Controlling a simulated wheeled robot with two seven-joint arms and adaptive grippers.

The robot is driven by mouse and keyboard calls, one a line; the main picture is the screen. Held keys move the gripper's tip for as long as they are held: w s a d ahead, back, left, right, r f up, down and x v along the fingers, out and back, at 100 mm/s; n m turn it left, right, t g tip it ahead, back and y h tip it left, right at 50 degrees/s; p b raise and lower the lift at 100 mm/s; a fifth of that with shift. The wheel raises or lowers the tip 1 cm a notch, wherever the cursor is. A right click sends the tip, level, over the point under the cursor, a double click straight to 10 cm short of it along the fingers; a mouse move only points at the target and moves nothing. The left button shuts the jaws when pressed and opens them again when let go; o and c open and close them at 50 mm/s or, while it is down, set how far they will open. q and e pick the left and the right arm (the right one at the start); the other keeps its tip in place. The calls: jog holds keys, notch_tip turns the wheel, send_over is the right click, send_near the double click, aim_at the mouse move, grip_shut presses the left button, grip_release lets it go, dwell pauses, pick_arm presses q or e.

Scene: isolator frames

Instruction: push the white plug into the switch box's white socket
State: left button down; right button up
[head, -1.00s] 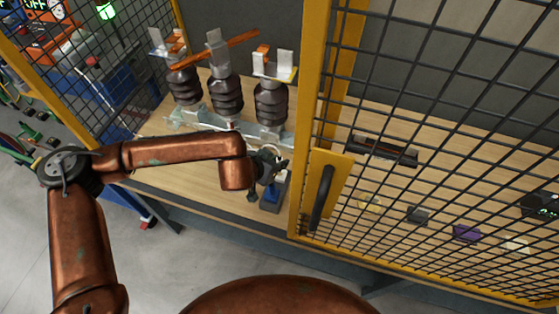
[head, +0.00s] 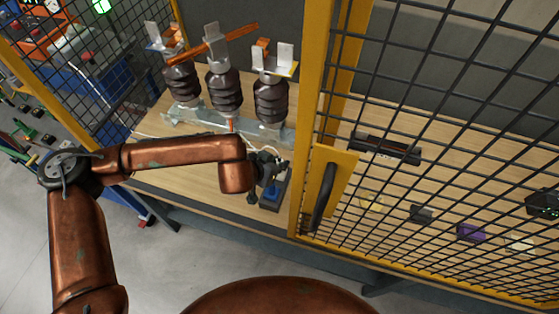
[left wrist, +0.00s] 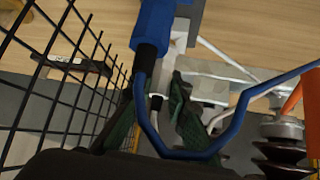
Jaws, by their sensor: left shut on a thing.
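The switch box (head: 282,188) is a small dark box on the wooden bench, just left of the yellow door post, with a blue plug on it. In the left wrist view the blue plug (left wrist: 154,25) and its blue cable are large, beside part of the grey box (left wrist: 193,14). My left gripper (head: 272,168) is at the box's back left side. Its dark green fingers (left wrist: 157,112) are shut on the white plug (left wrist: 156,102), mostly hidden between them. A white part (left wrist: 180,35), perhaps the white socket, lies beyond the fingertips. I cannot tell whether they touch. My right gripper is not in view.
Three dark ribbed insulators (head: 223,90) with an orange bar stand behind the gripper. A yellow-framed mesh door (head: 325,185) with a black handle stands close to its right. Bench items, including a purple block (head: 471,233), lie behind the mesh.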

pick_arm(q)
jog(key=shift+f, duration=0.25)
jog(key=c, duration=1.8)
grip_release()
jog(key=v, duration=1.2)
